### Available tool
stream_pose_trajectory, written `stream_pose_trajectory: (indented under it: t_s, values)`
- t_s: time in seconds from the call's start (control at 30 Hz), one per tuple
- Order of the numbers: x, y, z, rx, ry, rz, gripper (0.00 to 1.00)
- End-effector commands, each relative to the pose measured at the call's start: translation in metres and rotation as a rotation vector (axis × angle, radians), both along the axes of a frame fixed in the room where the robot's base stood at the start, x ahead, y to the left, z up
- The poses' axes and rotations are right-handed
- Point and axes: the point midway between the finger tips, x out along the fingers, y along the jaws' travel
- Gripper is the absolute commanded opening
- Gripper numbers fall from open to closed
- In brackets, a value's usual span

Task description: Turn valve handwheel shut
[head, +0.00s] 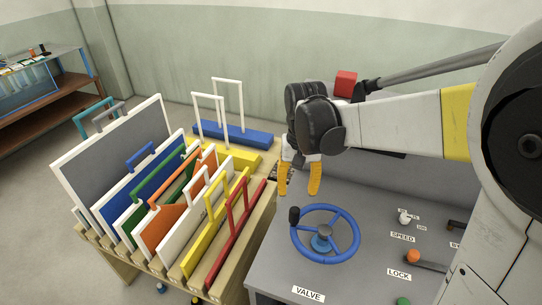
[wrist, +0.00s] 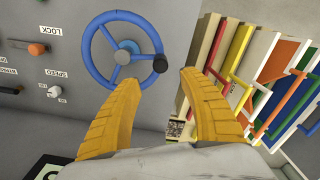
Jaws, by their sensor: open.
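The valve handwheel (head: 325,234) is a blue spoked wheel with a dark knob on its rim, mounted on the grey console top. A VALVE label (head: 308,294) lies in front of it. In the wrist view the handwheel (wrist: 124,50) is at the upper left of centre, its dark knob (wrist: 160,63) at the right of the rim. My gripper (head: 299,192) has yellow-orange fingers spread apart and empty. It is above the console, behind the wheel in the head view, and apart from it. In the wrist view the gripper (wrist: 162,80) fingers frame the knob's side of the wheel.
A wooden rack (head: 262,212) of coloured framed panels stands close left of the console. The console bears a SPEED switch (head: 404,217) and an orange LOCK knob (head: 413,256) right of the wheel. A shelf with a glass tank (head: 30,88) is far left.

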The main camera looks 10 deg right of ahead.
Motion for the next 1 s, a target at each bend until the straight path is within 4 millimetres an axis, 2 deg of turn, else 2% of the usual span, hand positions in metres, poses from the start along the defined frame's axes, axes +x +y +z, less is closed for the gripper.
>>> stream_pose_trajectory:
  t_s: [0.17, 0.5, 0.63, 0.8, 1.0]
  values:
    - [0.001, 0.000, -0.011, 0.000, 0.010, -0.004, 0.50]
    - [0.001, 0.000, -0.076, 0.000, 0.008, -0.003, 0.50]
    - [0.001, 0.000, -0.095, 0.000, 0.008, -0.003, 0.50]
    - [0.001, 0.000, -0.107, 0.000, 0.008, -0.003, 0.50]
    - [0.001, 0.000, -0.109, 0.000, 0.008, -0.003, 0.50]
